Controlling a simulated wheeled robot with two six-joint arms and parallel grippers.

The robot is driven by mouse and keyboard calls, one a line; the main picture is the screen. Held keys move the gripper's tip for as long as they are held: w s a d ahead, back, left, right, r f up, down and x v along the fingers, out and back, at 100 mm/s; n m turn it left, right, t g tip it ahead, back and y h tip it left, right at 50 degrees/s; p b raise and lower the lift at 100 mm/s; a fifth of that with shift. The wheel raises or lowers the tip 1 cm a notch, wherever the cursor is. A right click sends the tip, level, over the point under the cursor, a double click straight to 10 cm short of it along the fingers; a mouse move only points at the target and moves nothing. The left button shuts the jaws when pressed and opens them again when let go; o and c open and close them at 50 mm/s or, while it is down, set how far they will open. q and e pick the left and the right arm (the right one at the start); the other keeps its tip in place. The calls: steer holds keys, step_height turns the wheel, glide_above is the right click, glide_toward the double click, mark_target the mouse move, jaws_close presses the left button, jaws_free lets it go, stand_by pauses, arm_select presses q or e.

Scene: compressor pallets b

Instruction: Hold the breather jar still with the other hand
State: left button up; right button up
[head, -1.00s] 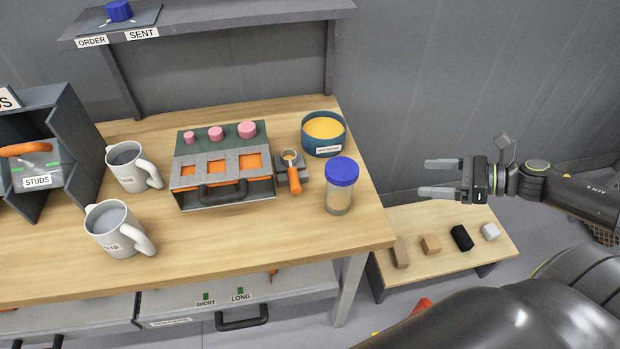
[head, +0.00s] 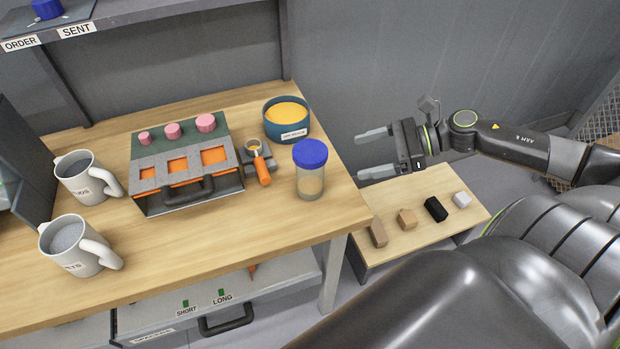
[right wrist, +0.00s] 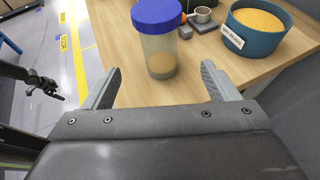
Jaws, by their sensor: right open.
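The breather jar (head: 310,171) is a clear jar with a blue lid and tan grains in its lower part. It stands upright near the right edge of the wooden workbench (head: 230,240). In the right wrist view the jar (right wrist: 162,48) is ahead of my fingers, apart from them. My right gripper (head: 374,153) is open and empty, to the right of the jar beyond the bench edge, its fingers pointing left. In the right wrist view the open fingers (right wrist: 160,87) are spread on either side of the jar's line.
A blue bowl of yellow grains (head: 286,119) stands behind the jar, and a scoop with an orange handle (head: 262,170) lies to its left. Further left are a case with pink knobs (head: 188,165) and two mugs (head: 80,245). A low table (head: 450,225) holds several small blocks.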

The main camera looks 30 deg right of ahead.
mark_target(310, 167)
steer(key=shift+x, duration=4)
steer(key=shift+w+a, duration=0.3)
steer(key=shift+a, duration=0.25)
steer(key=p+x, duration=0.1)
steer(key=x, duration=0.1)
steer(key=shift+w+a, duration=0.15)
steer(key=shift+a, duration=0.1)
steer(key=shift+p+x, duration=0.4)
steer(key=shift+x, duration=0.4)
steer(key=shift+d+f, duration=0.1)
steer(key=shift+f, duration=0.05)
steer(key=c, duration=1.1)
